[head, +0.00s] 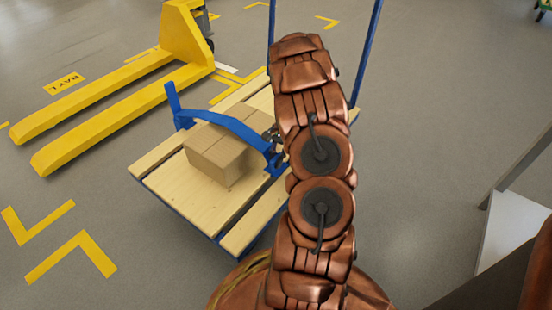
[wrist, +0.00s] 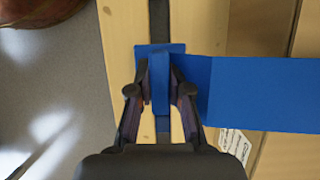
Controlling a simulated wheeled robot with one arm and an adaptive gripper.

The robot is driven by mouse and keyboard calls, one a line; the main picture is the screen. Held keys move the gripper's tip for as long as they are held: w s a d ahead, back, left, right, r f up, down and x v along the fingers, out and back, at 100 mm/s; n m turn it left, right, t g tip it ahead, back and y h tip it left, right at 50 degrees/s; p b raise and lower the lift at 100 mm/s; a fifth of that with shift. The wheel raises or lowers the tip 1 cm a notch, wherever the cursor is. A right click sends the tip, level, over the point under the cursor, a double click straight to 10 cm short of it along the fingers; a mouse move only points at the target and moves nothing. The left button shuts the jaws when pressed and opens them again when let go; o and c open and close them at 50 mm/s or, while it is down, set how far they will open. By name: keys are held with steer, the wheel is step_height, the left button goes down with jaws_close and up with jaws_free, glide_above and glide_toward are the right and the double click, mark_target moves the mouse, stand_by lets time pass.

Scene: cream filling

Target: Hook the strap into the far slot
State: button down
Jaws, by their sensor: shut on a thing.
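A blue strap (head: 235,127) arches over a cardboard box (head: 217,158) on a wooden-decked cart (head: 175,195). Its left end is by a short blue post (head: 172,97) at the cart's left edge. My gripper (wrist: 160,92) is shut on the strap's near end, a narrow upright blue piece, with one dark finger on each side. The strap also shows in the wrist view (wrist: 262,94), running right across the box. A dark slot (wrist: 159,22) between planks lies in line with the held end. Whether the end is in a slot is hidden. In the head view my arm mostly hides the gripper.
A yellow pallet jack (head: 120,90) stands left of the cart. Blue uprights (head: 366,50) rise at the cart's back. A pale step-like object (head: 510,230) is at the right. Grey floor with yellow markings (head: 70,255) is open at the left.

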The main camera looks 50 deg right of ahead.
steer(key=shift+f+p, duration=0.75)
steer(key=shift+f, duration=1)
steer(key=c, duration=1)
jaws_free()
steer(key=v, duration=1.2)
steer(key=shift+a, duration=0.1)
